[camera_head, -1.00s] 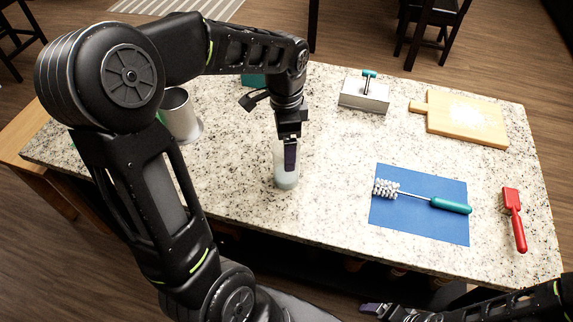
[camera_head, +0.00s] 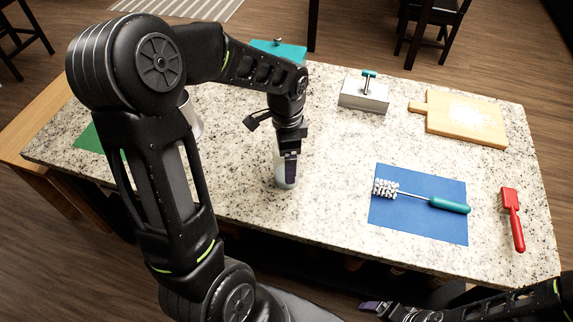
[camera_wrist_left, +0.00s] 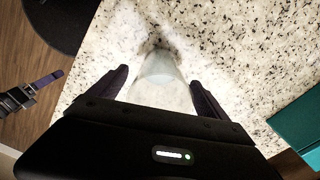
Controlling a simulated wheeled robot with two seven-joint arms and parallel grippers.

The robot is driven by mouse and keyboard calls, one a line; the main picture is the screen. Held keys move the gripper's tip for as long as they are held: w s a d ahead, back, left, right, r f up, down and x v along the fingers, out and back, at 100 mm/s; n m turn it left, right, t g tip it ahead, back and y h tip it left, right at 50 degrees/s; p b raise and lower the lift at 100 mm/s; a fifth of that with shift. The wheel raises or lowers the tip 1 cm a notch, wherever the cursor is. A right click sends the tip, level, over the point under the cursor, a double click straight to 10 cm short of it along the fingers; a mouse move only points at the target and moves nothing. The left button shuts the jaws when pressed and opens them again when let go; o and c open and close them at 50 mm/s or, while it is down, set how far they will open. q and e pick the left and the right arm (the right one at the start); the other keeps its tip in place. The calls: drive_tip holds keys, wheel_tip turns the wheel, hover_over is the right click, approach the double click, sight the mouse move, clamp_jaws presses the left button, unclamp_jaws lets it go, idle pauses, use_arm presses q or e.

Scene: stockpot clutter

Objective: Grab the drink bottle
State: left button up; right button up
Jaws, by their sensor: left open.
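The drink bottle (camera_head: 284,176) is pale and see-through and appears to stand on the speckled counter near its front edge. My left gripper (camera_head: 291,166) reaches down over it from above, and its fingers hide part of it. In the left wrist view the bottle (camera_wrist_left: 163,92) lies between the two spread fingers of the left gripper (camera_wrist_left: 160,82), with a visible gap on each side. The left gripper is open. My right gripper (camera_head: 374,307) is low at the bottom right, away from the counter top; its jaw opening is unclear.
A metal pot (camera_head: 193,117) stands at the left, mostly behind my left arm, near a green mat (camera_head: 89,139). A teal object (camera_head: 280,50) is behind the arm. A blue mat (camera_head: 420,222) with a brush (camera_head: 448,205), a red brush (camera_head: 512,218), a cutting board (camera_head: 465,119) and a metal box (camera_head: 363,97) lie right.

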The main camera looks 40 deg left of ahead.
use_arm(q)
drive_tip(key=shift+c, duration=0.3)
drive_tip(key=c, duration=1.6)
drive_tip(key=shift+r, duration=0.15)
wheel_tip(320, 180, up, 10)
